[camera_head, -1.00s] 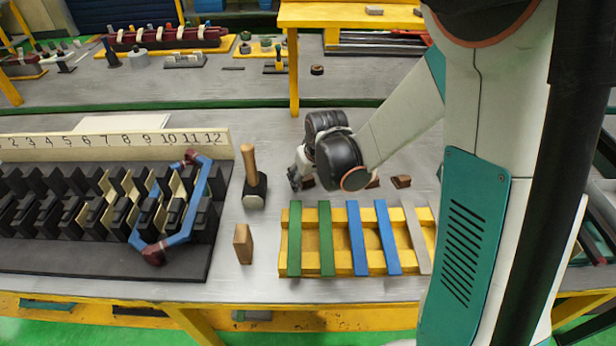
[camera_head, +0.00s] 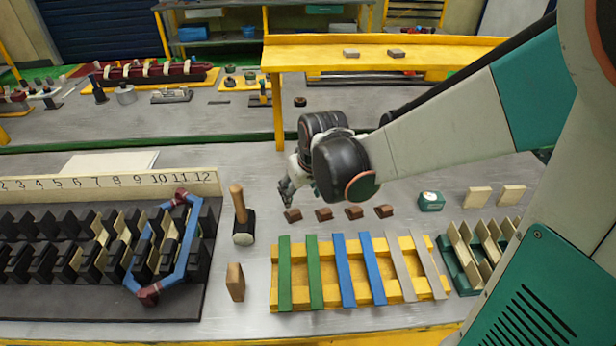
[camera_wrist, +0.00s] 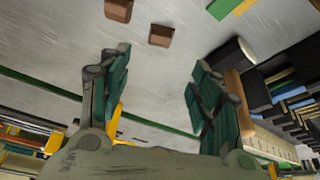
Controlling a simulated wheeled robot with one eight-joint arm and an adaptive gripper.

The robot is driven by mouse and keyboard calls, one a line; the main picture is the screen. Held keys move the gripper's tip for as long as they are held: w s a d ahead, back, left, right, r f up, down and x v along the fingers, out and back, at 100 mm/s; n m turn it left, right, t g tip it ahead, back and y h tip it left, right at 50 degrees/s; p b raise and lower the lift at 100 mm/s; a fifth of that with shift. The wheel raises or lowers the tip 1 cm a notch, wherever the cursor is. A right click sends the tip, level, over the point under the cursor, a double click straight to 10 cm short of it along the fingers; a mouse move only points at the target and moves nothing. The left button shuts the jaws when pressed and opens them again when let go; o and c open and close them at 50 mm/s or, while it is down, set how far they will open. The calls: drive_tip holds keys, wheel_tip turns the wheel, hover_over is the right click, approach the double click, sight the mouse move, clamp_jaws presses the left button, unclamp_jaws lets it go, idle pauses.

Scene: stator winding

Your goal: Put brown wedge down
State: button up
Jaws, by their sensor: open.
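Several small brown wedges stand in a row on the grey bench, behind the slatted yellow rack. The leftmost wedge (camera_head: 292,215) is just below my gripper (camera_head: 286,189) in the head view; the others (camera_head: 324,214) run to its right. In the wrist view my gripper (camera_wrist: 159,72) has its two green-padded fingers spread wide with nothing between them. One wedge (camera_wrist: 161,36) lies beyond the fingertips, apart from them, and another wedge (camera_wrist: 119,9) is at the top edge.
A mallet (camera_head: 243,225) and an upright brown block (camera_head: 235,282) stand left of the yellow rack (camera_head: 340,292) with coloured strips. The numbered stator fixture (camera_head: 110,310) is at left. A green box (camera_head: 431,201) and a green rack (camera_head: 460,272) are at right.

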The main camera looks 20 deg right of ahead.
drive_tip(key=s+r+t, duration=0.1)
drive_tip(key=s+r, duration=0.4)
drive_tip(key=s, duration=0.3)
drive_tip(key=s+r+t, duration=0.1)
drive_tip(key=s+r, duration=0.4)
drive_tip(key=s, duration=0.4)
drive_tip(key=shift+a+r+m+t, duration=0.2)
drive_tip(key=shift+m+t, duration=0.1)
drive_tip(key=shift+m, duration=0.1)
